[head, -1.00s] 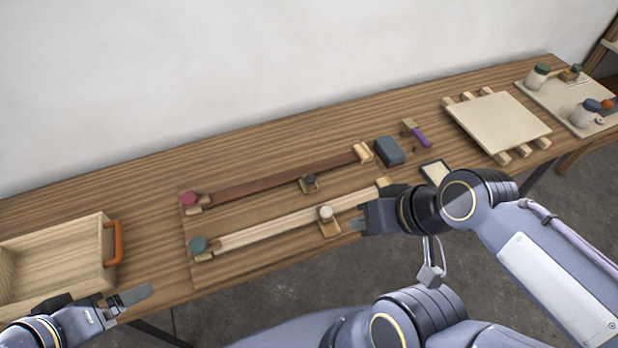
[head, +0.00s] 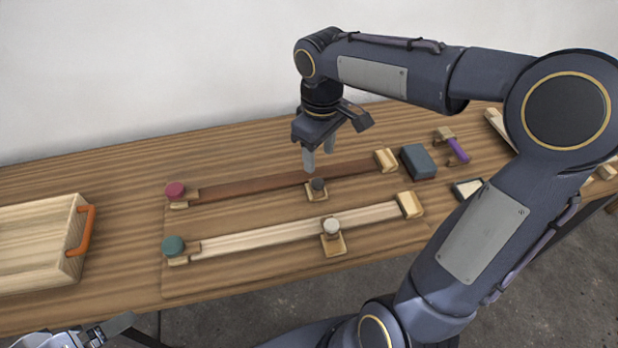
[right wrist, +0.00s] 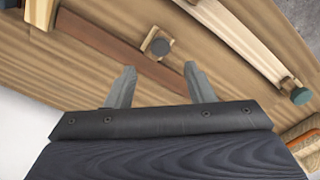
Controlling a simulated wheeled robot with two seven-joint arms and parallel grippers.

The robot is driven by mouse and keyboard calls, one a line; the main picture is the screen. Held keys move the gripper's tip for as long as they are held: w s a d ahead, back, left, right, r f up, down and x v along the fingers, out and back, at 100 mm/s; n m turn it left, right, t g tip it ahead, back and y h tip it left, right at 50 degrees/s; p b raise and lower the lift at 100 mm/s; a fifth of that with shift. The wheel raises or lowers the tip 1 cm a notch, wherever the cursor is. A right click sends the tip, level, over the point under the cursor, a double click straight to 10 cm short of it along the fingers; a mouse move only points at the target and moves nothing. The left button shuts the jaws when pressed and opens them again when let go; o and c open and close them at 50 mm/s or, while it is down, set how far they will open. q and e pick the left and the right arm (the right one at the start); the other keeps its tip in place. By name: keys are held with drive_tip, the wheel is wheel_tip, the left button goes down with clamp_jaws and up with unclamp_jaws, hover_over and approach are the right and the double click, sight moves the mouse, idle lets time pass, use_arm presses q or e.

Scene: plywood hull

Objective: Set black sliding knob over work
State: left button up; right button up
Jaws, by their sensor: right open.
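The black sliding knob (head: 318,184) sits on a small wooden slider on the dark brown rail (head: 250,186), right of the rail's middle. In the right wrist view the black knob (right wrist: 160,46) shows beyond the fingertips, near the gap between them. My right gripper (head: 319,162) is open and empty, pointing down just above and behind the black knob, apart from it. In the right wrist view its two fingers (right wrist: 158,80) stand apart. My left gripper (head: 112,328) is partly in view at the bottom left; its jaws are too cut off to judge.
A pale rail (head: 270,230) with a white knob (head: 331,226) lies in front. Red (head: 175,190) and teal (head: 173,246) knobs mark the left ends. A blue-grey block (head: 418,161) and purple-handled brush (head: 457,149) lie right.

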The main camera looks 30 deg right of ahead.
sight(317, 182)
drive_tip(key=shift+w+f, duration=0.15)
drive_tip(key=shift+f, duration=0.25)
wheel_tip(317, 182, down, 7)
clamp_jaws()
